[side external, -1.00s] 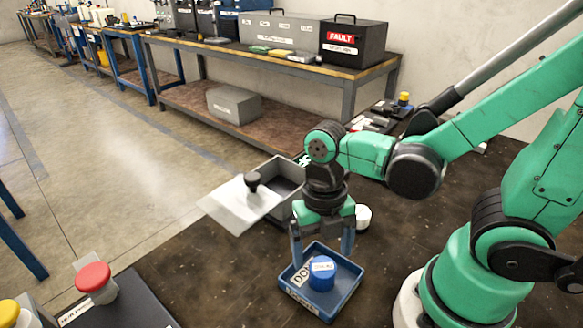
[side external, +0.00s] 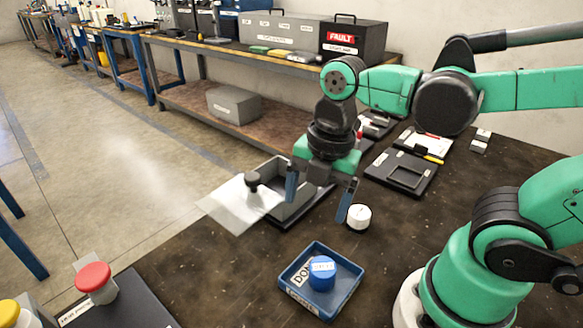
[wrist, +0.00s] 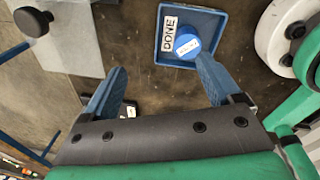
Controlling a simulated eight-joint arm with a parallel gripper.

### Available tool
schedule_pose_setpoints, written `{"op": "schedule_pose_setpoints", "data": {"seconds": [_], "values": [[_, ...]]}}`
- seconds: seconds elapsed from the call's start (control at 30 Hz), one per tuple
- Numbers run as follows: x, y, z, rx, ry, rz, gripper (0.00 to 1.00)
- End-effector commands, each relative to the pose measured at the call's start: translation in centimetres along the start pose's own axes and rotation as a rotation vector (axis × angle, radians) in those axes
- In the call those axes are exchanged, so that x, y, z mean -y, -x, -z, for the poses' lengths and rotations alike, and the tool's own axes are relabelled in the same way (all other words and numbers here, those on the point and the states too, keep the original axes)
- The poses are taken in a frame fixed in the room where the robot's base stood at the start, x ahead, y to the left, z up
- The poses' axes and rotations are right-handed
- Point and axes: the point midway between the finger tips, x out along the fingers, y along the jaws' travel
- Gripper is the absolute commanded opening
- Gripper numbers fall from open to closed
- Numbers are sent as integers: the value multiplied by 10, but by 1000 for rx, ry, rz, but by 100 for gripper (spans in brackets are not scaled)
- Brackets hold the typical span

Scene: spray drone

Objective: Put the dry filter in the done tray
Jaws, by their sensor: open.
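The blue done tray (side external: 340,300) lies on the dark table, with a white DONE label inside it. A blue cylinder with a white label (side external: 322,273), its text too small to read, stands upright in the tray. The tray (wrist: 221,15) and the blue cylinder (wrist: 186,42) also show in the wrist view. My gripper (side external: 316,213) is open and empty, above the table behind the tray and apart from it. Its blue fingers (wrist: 162,88) are spread wide in the wrist view. A white round piece (side external: 359,217) stands on the table just right of my gripper.
A grey open box (side external: 292,208) with a translucent lid (side external: 232,203) and dark knob stands left of my gripper. A dark frame (side external: 402,172) lies further right. A red button (side external: 93,277) stands at the lower left. The table's middle is mostly clear.

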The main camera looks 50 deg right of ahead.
Motion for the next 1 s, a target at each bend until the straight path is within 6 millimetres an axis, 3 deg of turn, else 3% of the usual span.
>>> {"op": "schedule_pose_setpoints", "data": {"seconds": [0.2, 0.3, 0.43, 0.6, 1.0], "values": [[-18, 0, -21, -19, -874, -263, 84], [-25, 3, -30, -91, -1227, -373, 84], [-32, 7, -38, -200, -1562, -473, 84], [-35, 10, -43, -289, -1766, -526, 84], [-36, 10, -43, -300, -1790, -530, 84]]}}
